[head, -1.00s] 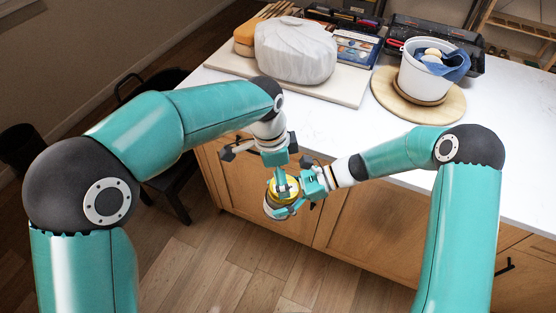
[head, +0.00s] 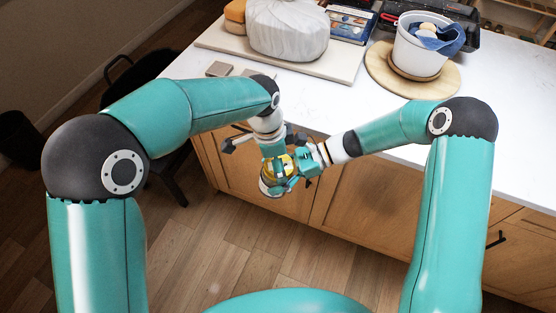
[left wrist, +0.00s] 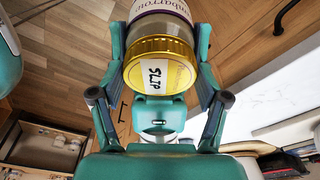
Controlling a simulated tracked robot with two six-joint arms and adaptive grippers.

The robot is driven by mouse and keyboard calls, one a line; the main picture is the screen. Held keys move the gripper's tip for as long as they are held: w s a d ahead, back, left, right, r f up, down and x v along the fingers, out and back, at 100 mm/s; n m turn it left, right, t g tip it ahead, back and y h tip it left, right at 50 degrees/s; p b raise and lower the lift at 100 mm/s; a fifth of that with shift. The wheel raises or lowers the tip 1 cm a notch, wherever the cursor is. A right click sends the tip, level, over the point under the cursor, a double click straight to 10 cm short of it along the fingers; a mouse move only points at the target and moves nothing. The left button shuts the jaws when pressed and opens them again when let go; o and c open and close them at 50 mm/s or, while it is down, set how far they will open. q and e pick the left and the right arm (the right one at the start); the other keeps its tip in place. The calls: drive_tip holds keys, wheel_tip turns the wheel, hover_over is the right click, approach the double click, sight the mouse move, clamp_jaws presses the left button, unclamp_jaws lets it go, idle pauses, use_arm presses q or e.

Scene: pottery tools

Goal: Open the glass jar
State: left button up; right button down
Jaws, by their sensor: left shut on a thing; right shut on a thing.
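The glass jar (head: 267,186) is held in the air in front of the counter. In the left wrist view it shows a purple-and-white label (left wrist: 163,8) and a gold lid (left wrist: 160,50) with a white tag reading "SLIP". My left gripper (head: 277,163) comes from above and is shut on the lid, with its fingers on both sides (left wrist: 160,40). My right gripper (head: 297,178) comes from the right and is shut on the jar's body. The lid sits on the jar; any gap between them cannot be made out. The grippers partly hide the jar in the head view.
The white counter (head: 330,108) is behind the jar, with wooden cabinets (head: 365,200) below. On it are a wrapped clay block (head: 287,30) on a board and a white bucket (head: 415,55) on a round wooden board (head: 385,72). Open floor lies below the jar.

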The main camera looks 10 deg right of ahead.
use_arm(q)
drive_tip(key=shift+c, duration=1.4)
drive_tip(key=shift+n+t, duration=0.5)
drive_tip(key=shift+n, duration=1.2)
drive_tip(key=o, duration=1.3)
drive_tip(key=shift+c, duration=0.2)
drive_tip(key=shift+r, duration=0.15)
